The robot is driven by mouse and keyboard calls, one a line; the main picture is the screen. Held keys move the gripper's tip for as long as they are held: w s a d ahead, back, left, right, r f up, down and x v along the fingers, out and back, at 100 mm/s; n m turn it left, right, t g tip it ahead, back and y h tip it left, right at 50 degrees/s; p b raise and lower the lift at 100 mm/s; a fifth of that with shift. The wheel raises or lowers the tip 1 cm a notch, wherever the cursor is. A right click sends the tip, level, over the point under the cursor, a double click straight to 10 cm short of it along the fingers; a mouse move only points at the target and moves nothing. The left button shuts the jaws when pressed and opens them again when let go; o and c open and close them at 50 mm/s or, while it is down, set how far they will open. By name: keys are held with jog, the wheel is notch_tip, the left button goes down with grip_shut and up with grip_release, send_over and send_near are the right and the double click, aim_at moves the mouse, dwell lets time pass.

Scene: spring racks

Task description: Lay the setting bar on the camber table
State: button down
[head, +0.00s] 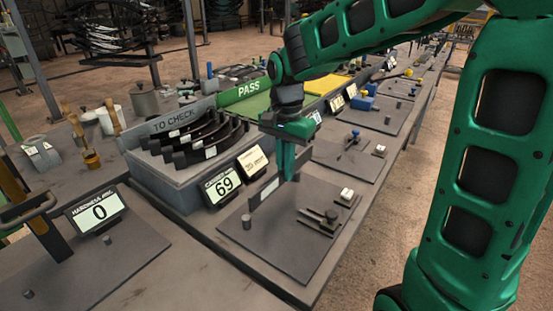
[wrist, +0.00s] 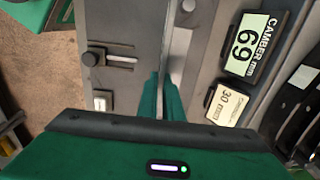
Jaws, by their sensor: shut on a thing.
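The setting bar (head: 269,187) is a grey upright strip with a pale label, held on edge. My gripper (head: 288,172) points down with its green fingers shut on the bar. In the wrist view the bar (wrist: 178,55) runs as a thin strip away from my gripper (wrist: 161,98). The camber table (head: 275,255) is a dark flat plate beneath, with a round post (head: 247,221), a slotted slide block (head: 322,220) and a white button block (head: 347,194). The bar is over the plate; I cannot tell whether it touches it.
A camber display reading 69 (head: 222,185) and a small card (head: 252,161) stand behind the plate. The TO CHECK rack (head: 150,178) holds several curved leaves. A hardness display reading 0 (head: 97,211) is at left. A green PASS tray (head: 248,100) lies farther back.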

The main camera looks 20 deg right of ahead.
jog(key=shift+w+a, duration=0.1)
jog(key=shift+w, duration=0.2)
jog(key=shift+f, duration=0.25)
jog(key=shift+s+f, duration=0.1)
jog(key=shift+f, duration=3.8)
jog(key=shift+w+a, duration=0.45)
jog(key=shift+w, duration=0.15)
jog(key=shift+f, duration=0.1)
jog(key=c, duration=1.4)
grip_release()
jog(key=shift+f, duration=0.1)
jog(key=shift+o, duration=0.2)
